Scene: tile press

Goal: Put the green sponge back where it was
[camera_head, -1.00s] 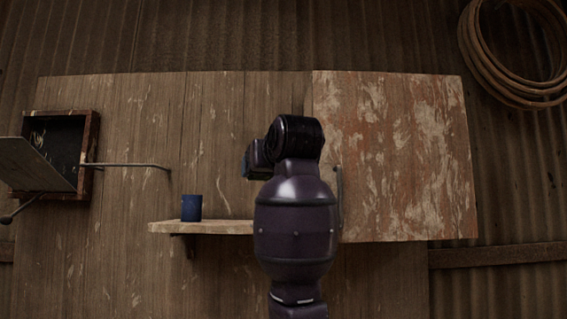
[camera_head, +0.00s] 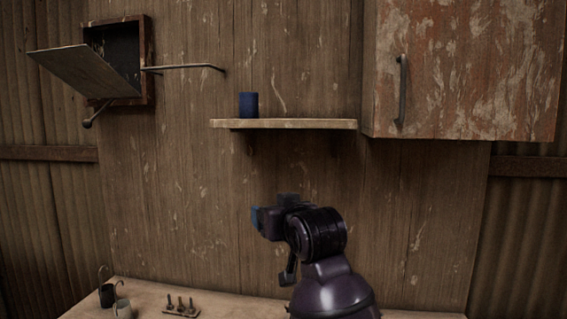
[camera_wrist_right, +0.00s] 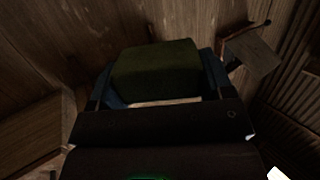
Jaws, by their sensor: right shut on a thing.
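My right gripper (camera_head: 258,218) is in the middle of the head view, in front of the plank wall and below the shelf (camera_head: 310,124). In the right wrist view the right gripper (camera_wrist_right: 160,75) is shut on the green sponge (camera_wrist_right: 155,68), a dark green block between its blue fingers. The sponge cannot be made out in the head view, where the wrist hides it. My left gripper is not in view.
A blue cup (camera_head: 248,105) stands on the shelf's left part; its right part is bare. A rusty cabinet (camera_head: 470,70) with a handle is at right. An open wall box (camera_head: 146,60) with a tilted flap is at left. The bench (camera_head: 225,305) below holds a pegged block (camera_head: 181,309) and small cups.

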